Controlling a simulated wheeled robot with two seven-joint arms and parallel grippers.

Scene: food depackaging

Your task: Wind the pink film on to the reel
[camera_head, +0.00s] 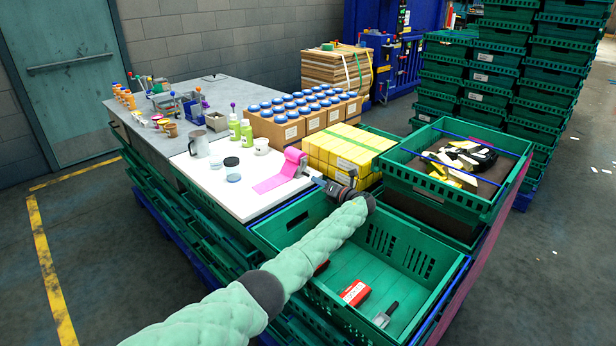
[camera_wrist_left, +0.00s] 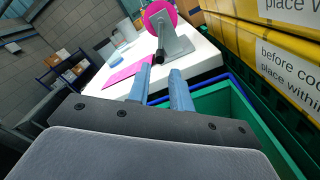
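The pink film (camera_head: 270,184) lies as a flat strip on the white tabletop and runs up to the reel (camera_head: 293,155). In the left wrist view the reel (camera_wrist_left: 161,14) shows as a pink disc on a grey stand, with a dark crank handle (camera_wrist_left: 155,66) at its near side. The film (camera_wrist_left: 126,75) lies to its left. My left gripper (camera_head: 318,181) is just right of the reel; in the wrist view its two blue fingers (camera_wrist_left: 162,76) are apart, with the handle at the gap between their tips. Contact cannot be told. My right gripper is in neither view.
Yellow boxes (camera_head: 345,147) stand close right of the reel, and cartons with blue-lidded jars (camera_head: 305,112) behind it. A jar (camera_head: 232,170) and a white mug (camera_head: 261,146) stand to the left. A green crate (camera_head: 410,250) lies below my left arm, with small items inside.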

